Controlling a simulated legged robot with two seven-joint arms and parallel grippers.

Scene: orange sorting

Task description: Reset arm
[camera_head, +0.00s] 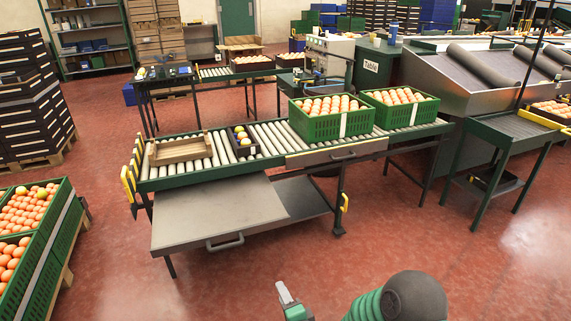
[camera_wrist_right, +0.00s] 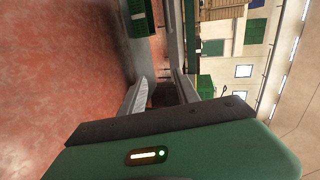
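My right gripper (camera_head: 284,292) shows at the bottom of the head view, above the red floor and in front of the roller table, apart from everything. In the right wrist view its two fingers (camera_wrist_right: 162,88) stand apart with no object between them, so it is open and empty. My left gripper is not in view. Two green crates of oranges, a nearer one (camera_head: 313,128) and a farther one (camera_head: 413,112), stand on the roller conveyor (camera_head: 268,137). A small dark tray (camera_head: 238,150) with a few yellow fruits and an empty-looking wooden tray (camera_head: 178,153) sit on its left part.
A grey lower shelf (camera_head: 222,212) with a handle juts out from the roller table. Green crates of oranges (camera_head: 50,240) stand at the left edge. Dark stacked crates (camera_head: 30,115) are behind them. The red floor (camera_head: 450,265) in front of the table is clear.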

